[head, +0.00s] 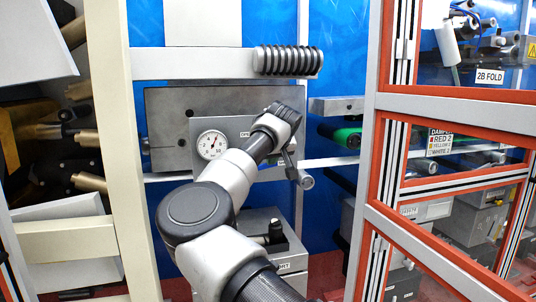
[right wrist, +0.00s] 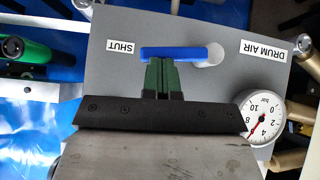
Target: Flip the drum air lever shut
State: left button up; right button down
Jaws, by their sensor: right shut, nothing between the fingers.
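The blue drum air lever (right wrist: 180,53) shows in the right wrist view, which is turned upside down. It lies across the grey panel (right wrist: 140,25), from a round light pivot toward the SHUT label (right wrist: 119,47). The DRUM AIR label (right wrist: 264,47) is on the other side. The green fingers of my right gripper (right wrist: 162,68) are shut and empty. Their tips are at the lever's edge; I cannot tell whether they touch. In the head view my right gripper (head: 289,160) is at the panel, and my wrist hides the lever. My left gripper is out of view.
A round pressure gauge (head: 212,145) is on the panel left of my wrist. A ribbed black roller (head: 287,60) is above. An orange-and-grey framed cabinet (head: 371,190) stands close on the right, and a cream post (head: 115,150) on the left.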

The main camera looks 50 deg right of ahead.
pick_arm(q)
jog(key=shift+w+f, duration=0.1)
pick_arm(e)
jog(key=shift+d+f, duration=0.1)
jog(key=shift+f, duration=0.3)
dwell(0.4)
